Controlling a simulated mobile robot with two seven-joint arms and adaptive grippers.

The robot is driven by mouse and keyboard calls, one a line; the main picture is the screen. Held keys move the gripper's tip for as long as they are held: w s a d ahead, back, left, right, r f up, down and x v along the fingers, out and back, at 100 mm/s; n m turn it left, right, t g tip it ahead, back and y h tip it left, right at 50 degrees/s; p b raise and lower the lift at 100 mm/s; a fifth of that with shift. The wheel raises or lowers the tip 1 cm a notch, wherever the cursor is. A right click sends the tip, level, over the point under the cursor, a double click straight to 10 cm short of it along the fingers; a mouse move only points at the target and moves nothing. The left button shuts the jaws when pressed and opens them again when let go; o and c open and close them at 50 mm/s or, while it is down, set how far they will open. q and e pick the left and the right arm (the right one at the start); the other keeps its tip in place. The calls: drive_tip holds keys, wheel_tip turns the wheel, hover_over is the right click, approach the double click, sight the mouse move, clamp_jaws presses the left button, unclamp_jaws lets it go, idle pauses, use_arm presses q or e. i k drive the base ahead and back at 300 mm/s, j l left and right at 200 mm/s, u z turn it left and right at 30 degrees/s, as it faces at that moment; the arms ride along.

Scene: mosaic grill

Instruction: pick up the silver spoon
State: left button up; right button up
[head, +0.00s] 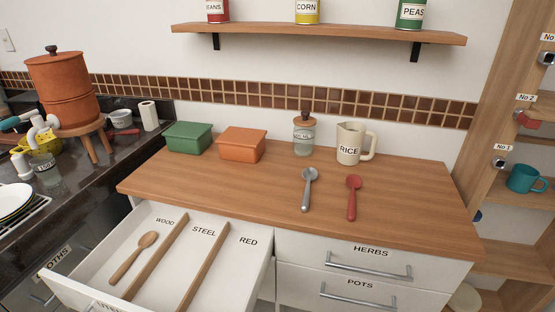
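The silver spoon (308,188) lies on the wooden countertop (250,180), near its front edge. Its bowl points to the back and its handle toward the front. A red spoon (352,197) lies to its right, apart from it. Neither of my grippers is in view, so I cannot see whether they are open or shut.
An open drawer (68,279) juts out at the front left. Its sections read WOOD, STEEL and RED; a wooden spoon (133,257) lies in WOOD. Behind stand a green box (188,137), an orange box (241,145), a glass jar (304,137) and a RICE jug (350,143).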

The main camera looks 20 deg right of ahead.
sight(310, 175)
drive_tip(key=l+z, duration=0.6)
drive_tip(key=i+z, duration=0.1)
drive_tip(key=z, duration=0.75)
